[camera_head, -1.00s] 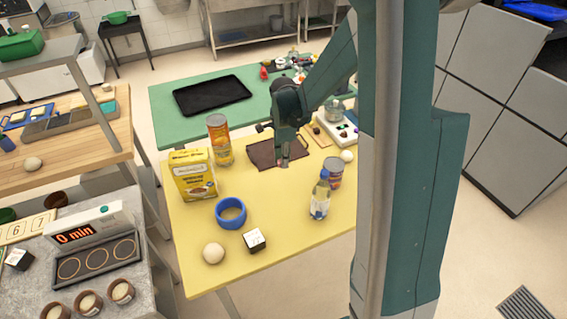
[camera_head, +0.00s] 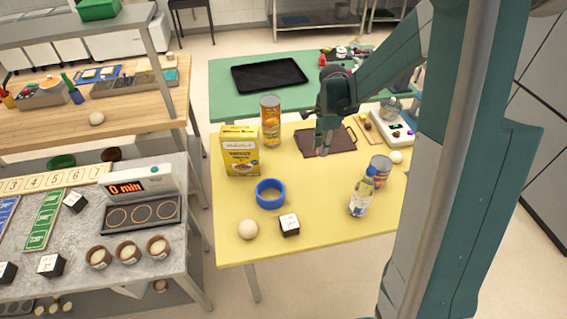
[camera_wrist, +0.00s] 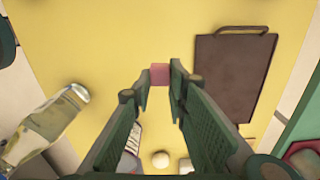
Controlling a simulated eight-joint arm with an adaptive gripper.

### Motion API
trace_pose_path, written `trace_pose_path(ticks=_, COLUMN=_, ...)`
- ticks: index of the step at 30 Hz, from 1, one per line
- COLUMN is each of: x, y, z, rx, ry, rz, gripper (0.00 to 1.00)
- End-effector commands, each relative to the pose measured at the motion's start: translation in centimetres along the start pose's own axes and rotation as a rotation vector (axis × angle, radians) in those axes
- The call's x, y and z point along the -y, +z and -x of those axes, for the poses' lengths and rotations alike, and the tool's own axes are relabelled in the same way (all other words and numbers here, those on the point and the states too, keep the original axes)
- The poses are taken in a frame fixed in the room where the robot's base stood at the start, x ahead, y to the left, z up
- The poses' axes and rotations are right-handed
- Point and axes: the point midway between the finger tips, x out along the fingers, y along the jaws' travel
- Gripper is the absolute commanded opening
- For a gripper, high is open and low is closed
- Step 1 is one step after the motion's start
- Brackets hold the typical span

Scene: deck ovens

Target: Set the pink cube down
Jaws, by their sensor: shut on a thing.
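The pink cube (camera_wrist: 160,74) is between the fingertips of my gripper (camera_wrist: 160,82) in the wrist view, with yellow table surface behind it. My gripper is shut on it. In the head view my gripper (camera_head: 322,148) is over the yellow table (camera_head: 320,215), at the left part of the dark brown board (camera_head: 340,141). The cube is barely visible there at the fingertips. In the wrist view the brown board (camera_wrist: 233,75) lies to the right of the cube. I cannot tell how high the cube is above the table.
A bottle (camera_head: 362,192) and a short can (camera_head: 380,168) stand right. The table's middle is clear.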

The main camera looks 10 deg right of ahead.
Motion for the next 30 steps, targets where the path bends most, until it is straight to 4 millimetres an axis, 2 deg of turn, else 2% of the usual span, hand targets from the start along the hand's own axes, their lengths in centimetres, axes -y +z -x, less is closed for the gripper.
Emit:
trace_pose_path(ticks=9, x=3.2, y=7.2, z=0.1, rx=0.000, ry=0.000, rz=0.369, gripper=0.10)
trace_pose_path(ticks=18, x=5.3, y=14.0, z=0.2, rx=0.000, ry=0.000, rz=0.713, gripper=0.10)
trace_pose_path(ticks=24, x=5.8, y=16.3, z=0.2, rx=0.000, ry=0.000, rz=0.831, gripper=0.10)
trace_pose_path(ticks=30, x=6.0, y=16.9, z=0.2, rx=0.000, ry=0.000, rz=0.860, gripper=0.10)
